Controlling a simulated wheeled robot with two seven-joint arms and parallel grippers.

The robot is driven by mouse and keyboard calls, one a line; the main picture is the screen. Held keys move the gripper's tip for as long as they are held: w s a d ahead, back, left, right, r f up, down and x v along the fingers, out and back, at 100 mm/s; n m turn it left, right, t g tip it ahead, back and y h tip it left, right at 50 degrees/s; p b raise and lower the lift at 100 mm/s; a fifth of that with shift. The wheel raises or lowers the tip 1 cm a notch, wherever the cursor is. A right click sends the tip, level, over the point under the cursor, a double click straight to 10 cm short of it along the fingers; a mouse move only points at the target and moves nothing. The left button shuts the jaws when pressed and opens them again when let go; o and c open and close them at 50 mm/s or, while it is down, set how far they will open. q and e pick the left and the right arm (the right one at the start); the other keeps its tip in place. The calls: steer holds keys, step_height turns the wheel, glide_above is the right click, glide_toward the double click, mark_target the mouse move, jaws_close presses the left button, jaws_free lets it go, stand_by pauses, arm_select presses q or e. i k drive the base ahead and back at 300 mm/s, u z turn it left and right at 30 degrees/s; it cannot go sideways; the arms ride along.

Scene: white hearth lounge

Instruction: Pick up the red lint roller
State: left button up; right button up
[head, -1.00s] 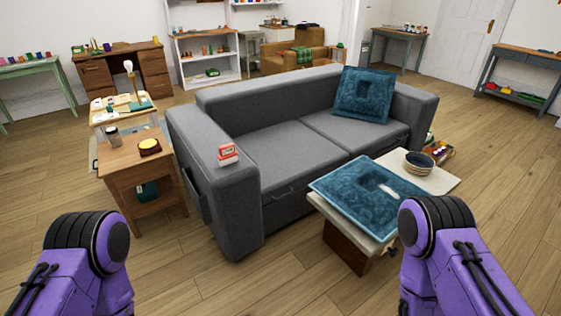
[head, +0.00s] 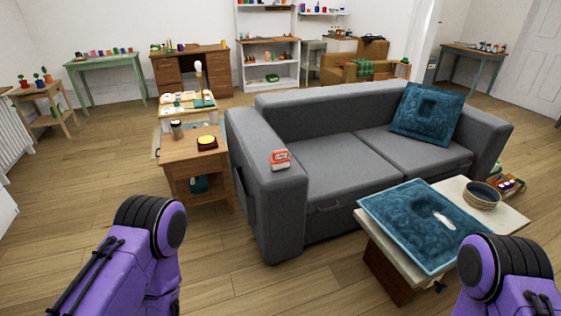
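I cannot make out a red lint roller for certain. A small red and white object (head: 280,159) lies on the near left arm of the grey sofa (head: 270,190); it looks more like a box or packet. Parts of my two purple arms show at the bottom of the head view, left and right. Neither gripper shows in the picture.
A wooden side table (head: 180,157) with a jar and a yellow-topped round item stands left of the sofa. Open wooden floor (head: 60,200) lies to the left.

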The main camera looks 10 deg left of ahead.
mark_target(279, 160)
steer(key=u, duration=1.55)
steer(key=i, duration=2.25)
steer(key=z, duration=2.2)
